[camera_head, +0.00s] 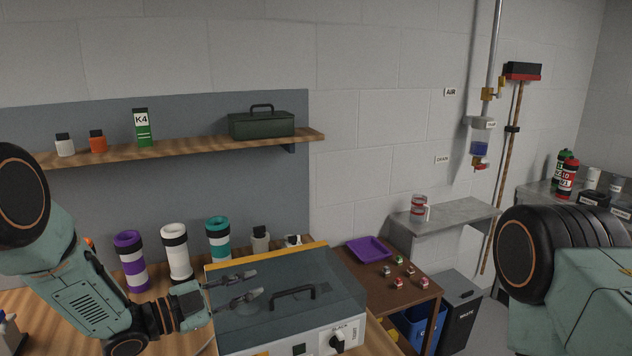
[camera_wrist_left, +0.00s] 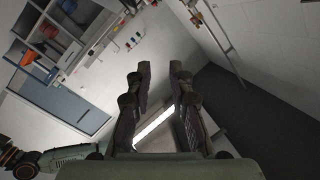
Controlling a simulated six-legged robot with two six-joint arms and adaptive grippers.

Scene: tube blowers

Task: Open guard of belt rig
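The belt rig (camera_head: 345,335) is a pale box on the wooden bench, low in the middle of the head view. Its smoky see-through guard (camera_head: 335,290) lies closed over the top, with a yellow strip along the back edge. A dark bar handle (camera_head: 293,291) stands on the guard. My left gripper (camera_head: 256,283) is over the guard's left part, left of the handle, pointing right. Its two fingers are apart and empty; they also show in the left wrist view (camera_wrist_left: 160,72). I cannot tell whether they touch the guard. My right gripper is out of view.
Purple (camera_head: 130,260), white (camera_head: 177,252) and teal (camera_head: 218,238) banded cylinders stand behind the rig. A shelf (camera_head: 200,150) hangs above them. A brown side table (camera_head: 385,285) with a purple tray (camera_head: 368,249) and several small items is to the right.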

